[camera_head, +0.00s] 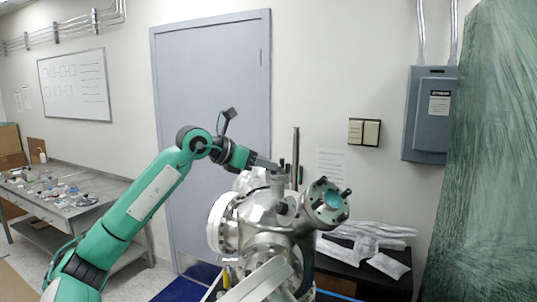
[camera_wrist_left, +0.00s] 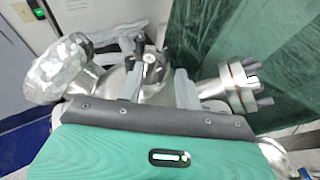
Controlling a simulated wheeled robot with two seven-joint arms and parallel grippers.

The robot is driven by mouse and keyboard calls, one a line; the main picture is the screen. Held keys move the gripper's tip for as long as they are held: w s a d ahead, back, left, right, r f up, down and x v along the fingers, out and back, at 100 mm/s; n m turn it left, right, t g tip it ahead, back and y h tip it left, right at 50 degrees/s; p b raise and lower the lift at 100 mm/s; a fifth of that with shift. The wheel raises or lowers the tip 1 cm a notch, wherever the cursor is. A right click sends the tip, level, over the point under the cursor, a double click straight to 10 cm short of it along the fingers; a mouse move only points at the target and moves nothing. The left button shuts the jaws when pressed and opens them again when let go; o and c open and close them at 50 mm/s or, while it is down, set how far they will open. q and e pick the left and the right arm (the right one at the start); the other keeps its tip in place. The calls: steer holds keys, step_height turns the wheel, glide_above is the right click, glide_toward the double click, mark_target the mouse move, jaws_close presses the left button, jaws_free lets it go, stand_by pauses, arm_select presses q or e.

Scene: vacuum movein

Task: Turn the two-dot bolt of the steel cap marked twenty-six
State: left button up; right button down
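A steel vacuum chamber (camera_head: 265,222) with several flanged ports stands in the middle of the head view. My left gripper (camera_head: 277,168) is above a narrow upright port (camera_head: 278,186) on its top. In the left wrist view, the gripper's two grey fingers (camera_wrist_left: 160,80) are apart, with a small steel part (camera_wrist_left: 150,62) seen between them. I cannot tell whether the fingers touch it. No number twenty-six and no two-dot bolt can be made out in either view. My right gripper is out of view.
A bolted flange with a blue-green face (camera_head: 328,203) sticks out to the right of the gripper, also in the left wrist view (camera_wrist_left: 238,88). A foil-wrapped part (camera_wrist_left: 62,70) is at left there. Foil-wrapped pieces (camera_head: 370,240) lie on a black table. A green sheet (camera_head: 490,150) hangs at right.

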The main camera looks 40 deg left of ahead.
arm_select(q)
steer(key=shift+p+x, duration=0.3)
steer(key=shift+x, duration=0.6)
jaws_close()
